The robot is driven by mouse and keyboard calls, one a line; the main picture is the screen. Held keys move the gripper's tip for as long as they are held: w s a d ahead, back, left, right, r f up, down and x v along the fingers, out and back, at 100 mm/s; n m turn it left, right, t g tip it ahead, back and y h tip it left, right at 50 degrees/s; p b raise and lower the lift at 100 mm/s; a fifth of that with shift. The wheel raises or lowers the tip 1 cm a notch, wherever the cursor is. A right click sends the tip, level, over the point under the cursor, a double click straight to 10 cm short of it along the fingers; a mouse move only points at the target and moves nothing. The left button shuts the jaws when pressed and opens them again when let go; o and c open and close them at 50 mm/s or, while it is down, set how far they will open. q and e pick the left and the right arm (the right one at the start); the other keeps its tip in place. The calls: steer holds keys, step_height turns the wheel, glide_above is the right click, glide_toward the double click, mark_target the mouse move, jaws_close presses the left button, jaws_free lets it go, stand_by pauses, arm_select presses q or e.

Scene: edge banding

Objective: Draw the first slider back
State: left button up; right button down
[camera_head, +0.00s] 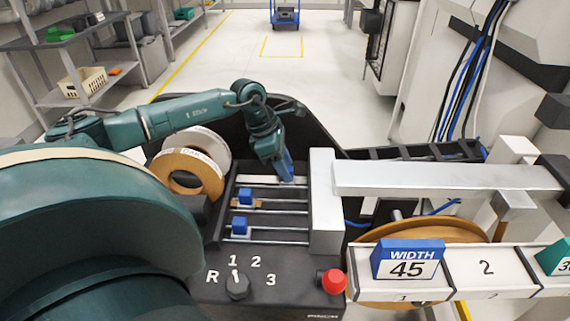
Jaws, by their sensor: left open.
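The slider panel (267,236) has several horizontal rails. Two blue slider knobs show on its left part: the middle one (245,196) and the near one (239,226). My left gripper (287,178) points down at the right end of the farthest rail, close to the light end block (325,205). It is open. Blue shows at its tip; I cannot tell how much of that is a slider knob and how much is the gripper. Any knob there is largely hidden. My right gripper is not in view.
A rotary switch (237,285) and a red button (333,281) are at the panel's front. Tape rolls (190,172) stand left of the rails. A metal beam (440,179) and a blue "WIDTH 45" sign (407,262) are at right.

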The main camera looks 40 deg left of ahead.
arm_select(q)
steer(key=shift+f, duration=0.15)
steer(key=shift+c, duration=0.2)
jaws_close()
stand_by(0.4)
